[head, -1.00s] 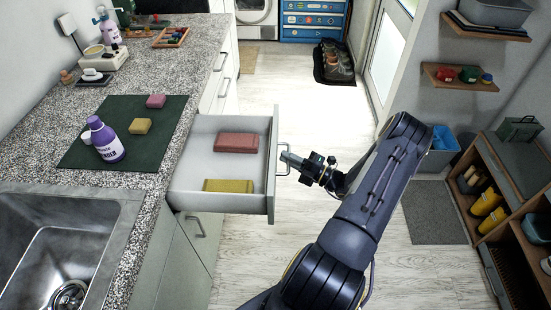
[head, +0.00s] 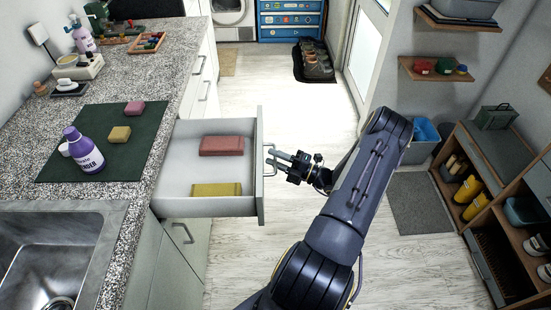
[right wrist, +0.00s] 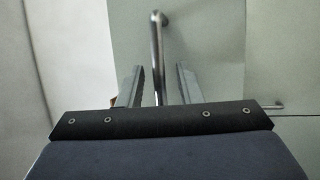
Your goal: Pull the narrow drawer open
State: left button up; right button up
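A light grey drawer (head: 218,208) stands pulled out from under the speckled counter. A red block (head: 222,146) and a yellow block (head: 216,189) lie inside it. Its metal bar handle (head: 270,160) is on the front panel, and it shows upright in the right wrist view (right wrist: 157,60). My right gripper (head: 277,160) is at the handle. Its two fingers are spread, one on each side of the bar, with gaps between in the right wrist view (right wrist: 158,88). My left gripper is in neither view.
The counter (head: 150,88) bears a dark green mat (head: 98,160) with a purple bottle (head: 84,150) and two blocks. A sink (head: 55,260) is at the near left. Wooden shelving (head: 500,185) stands at right.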

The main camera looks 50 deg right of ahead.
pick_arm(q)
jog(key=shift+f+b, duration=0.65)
pick_arm(e)
jog(key=v, duration=0.7)
jog(key=shift+s, duration=0.4)
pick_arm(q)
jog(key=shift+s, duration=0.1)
pick_arm(e)
jog(key=shift+s+d, duration=0.1)
